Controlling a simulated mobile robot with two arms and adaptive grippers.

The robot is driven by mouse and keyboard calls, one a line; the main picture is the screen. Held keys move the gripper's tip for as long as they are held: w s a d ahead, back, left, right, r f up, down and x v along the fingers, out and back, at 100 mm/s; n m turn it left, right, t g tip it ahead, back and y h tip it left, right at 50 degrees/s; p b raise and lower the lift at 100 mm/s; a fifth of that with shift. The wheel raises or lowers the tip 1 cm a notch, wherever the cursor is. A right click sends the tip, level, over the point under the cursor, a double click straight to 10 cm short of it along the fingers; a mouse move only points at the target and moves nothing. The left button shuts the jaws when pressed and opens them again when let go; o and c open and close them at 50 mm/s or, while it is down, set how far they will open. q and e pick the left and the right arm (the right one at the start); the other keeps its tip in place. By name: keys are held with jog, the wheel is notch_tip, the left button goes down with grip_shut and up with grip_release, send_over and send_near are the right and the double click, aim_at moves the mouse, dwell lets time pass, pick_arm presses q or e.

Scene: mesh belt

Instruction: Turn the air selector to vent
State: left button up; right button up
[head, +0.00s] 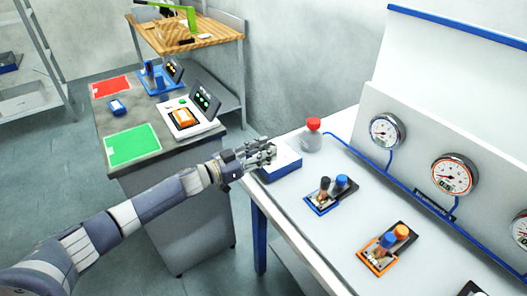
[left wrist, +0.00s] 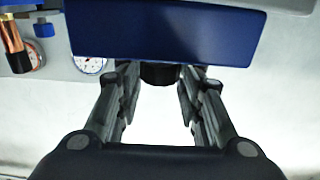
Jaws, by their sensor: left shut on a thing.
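The air selector is a box with a white top and blue sides (head: 284,169) on the near left part of the white bench. Its blue face (left wrist: 165,35) fills the top of the left wrist view. A dark knob (left wrist: 160,75) sticks out below that face. My left gripper (head: 268,153) is at the box, and in the left wrist view its fingers (left wrist: 160,100) are on both sides of the knob, shut on it. The selector's markings and the way the knob points are hidden. My right gripper is not in view.
A clear jar with a red cap (head: 312,135) stands just behind the box. Valve blocks on blue (head: 323,205) and orange (head: 378,262) bases lie to the right. Gauges (head: 385,132) line the back panel. A grey side table (head: 120,120) stands at left.

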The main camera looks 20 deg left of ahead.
pick_arm(q)
jog(key=o, duration=1.1)
jog(key=v, duration=1.2)
jog(key=shift+r, duration=0.1)
